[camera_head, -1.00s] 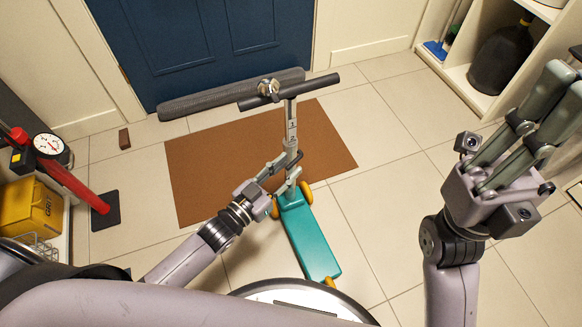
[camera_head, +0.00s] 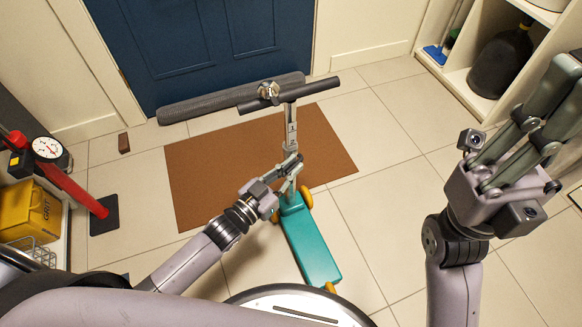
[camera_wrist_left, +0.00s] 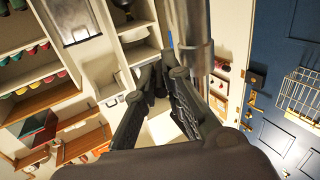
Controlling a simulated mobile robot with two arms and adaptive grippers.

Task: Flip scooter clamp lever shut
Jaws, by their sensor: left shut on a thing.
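The scooter stands with its teal deck (camera_head: 309,245) toward me and its dark handlebar (camera_head: 310,92) at the far end. Its grey stem (camera_head: 291,132) rises over the brown mat. My left gripper (camera_head: 293,167) is at the lower stem, shut on the clamp lever, which its fingers mostly hide. In the left wrist view, the dark fingers (camera_wrist_left: 165,92) are close together just beside the metal stem (camera_wrist_left: 190,28). My right gripper (camera_head: 560,95) is raised at the right, away from the scooter; its fingertips are close to the frame edge and its opening is unclear.
A brown mat (camera_head: 205,180) lies before the blue door (camera_head: 205,40), with a grey roll (camera_head: 200,103) along the door. A red pump with a gauge (camera_head: 47,147) and a yellow box (camera_head: 28,210) stand left. Shelving (camera_head: 480,98) is at the right. Tiles right of the scooter are clear.

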